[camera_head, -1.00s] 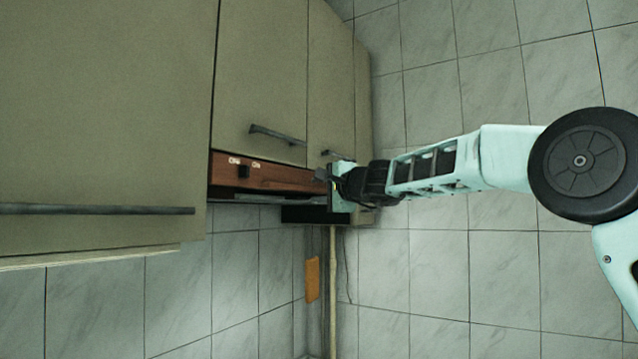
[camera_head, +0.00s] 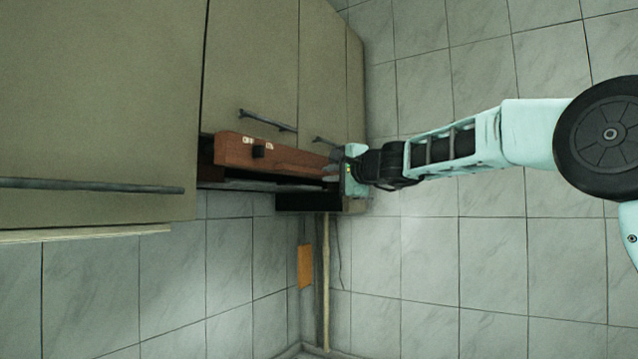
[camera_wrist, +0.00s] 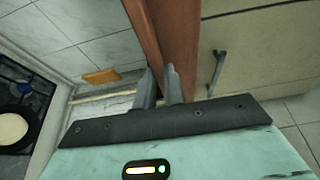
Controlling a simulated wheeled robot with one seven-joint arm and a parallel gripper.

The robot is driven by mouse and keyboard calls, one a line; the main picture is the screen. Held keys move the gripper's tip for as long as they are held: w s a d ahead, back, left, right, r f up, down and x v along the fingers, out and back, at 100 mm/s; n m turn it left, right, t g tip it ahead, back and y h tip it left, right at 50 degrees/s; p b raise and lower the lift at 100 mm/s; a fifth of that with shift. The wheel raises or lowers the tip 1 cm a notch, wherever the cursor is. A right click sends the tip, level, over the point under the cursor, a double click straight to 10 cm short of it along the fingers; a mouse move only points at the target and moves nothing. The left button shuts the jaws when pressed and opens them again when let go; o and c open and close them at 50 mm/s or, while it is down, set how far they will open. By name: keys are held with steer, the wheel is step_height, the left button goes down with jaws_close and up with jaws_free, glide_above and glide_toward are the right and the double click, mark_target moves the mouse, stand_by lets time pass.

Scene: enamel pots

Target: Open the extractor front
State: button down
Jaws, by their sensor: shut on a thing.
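The extractor front (camera_head: 275,154) is a reddish-brown wooden panel with a small black knob and white marks, under the grey-beige wall cabinets. It stands out from the cabinets, with a dark gap below it. My gripper (camera_head: 336,166) is shut on the panel's right end. In the wrist view, the two grey fingers of my gripper (camera_wrist: 160,86) close around the edge of the brown panel (camera_wrist: 176,40). The fingertips are small and partly hidden in the head view.
Cabinet doors (camera_head: 252,60) with dark bar handles (camera_head: 267,121) hang directly above the panel. A tiled wall runs behind and below. An orange board (camera_head: 305,266) hangs near a pale pipe (camera_head: 326,285). The wrist view shows a pan (camera_wrist: 14,128) on a stove at the left.

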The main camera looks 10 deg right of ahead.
steer(key=s+d+b, duration=0.2)
steer(key=s+d, duration=0.2)
steer(key=shift+s+d, duration=0.4)
steer(key=c, duration=1.5)
jaws_free()
steer(key=shift+s+b, duration=0.1)
steer(key=shift+b, duration=0.2)
steer(key=b+v, duration=0.6)
steer(key=v, duration=1.1)
steer(key=shift+s, duration=0.1)
